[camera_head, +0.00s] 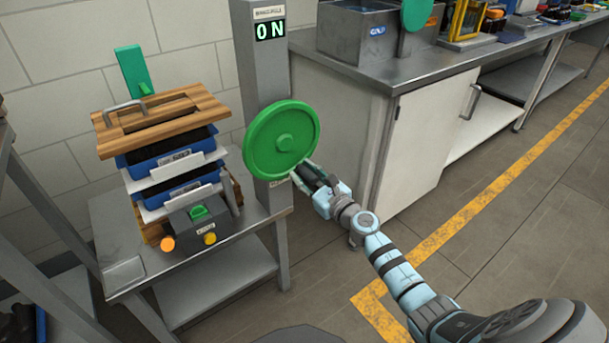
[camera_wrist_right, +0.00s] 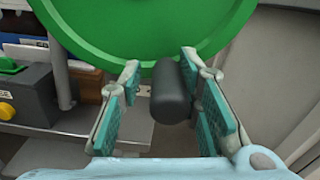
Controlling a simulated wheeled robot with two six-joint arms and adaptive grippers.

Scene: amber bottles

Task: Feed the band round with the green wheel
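The large green wheel (camera_head: 282,140) is mounted on a grey post (camera_head: 262,75) whose display reads ON. In the right wrist view the wheel (camera_wrist_right: 150,25) fills the top, with a dark cylindrical handle (camera_wrist_right: 172,92) sticking out near its lower rim. My right gripper (camera_head: 308,175) is at the wheel's lower right edge. I cannot make out a band for certain. My left gripper is not in view.
Left of the post, a metal table (camera_head: 225,245) carries stacked blue trays (camera_head: 175,150) under a wooden lid (camera_head: 160,118), and a grey control box (camera_head: 205,230) with green, yellow and orange buttons. A white cabinet (camera_head: 425,140) under a steel counter stands right of the wheel. Floor is clear at right.

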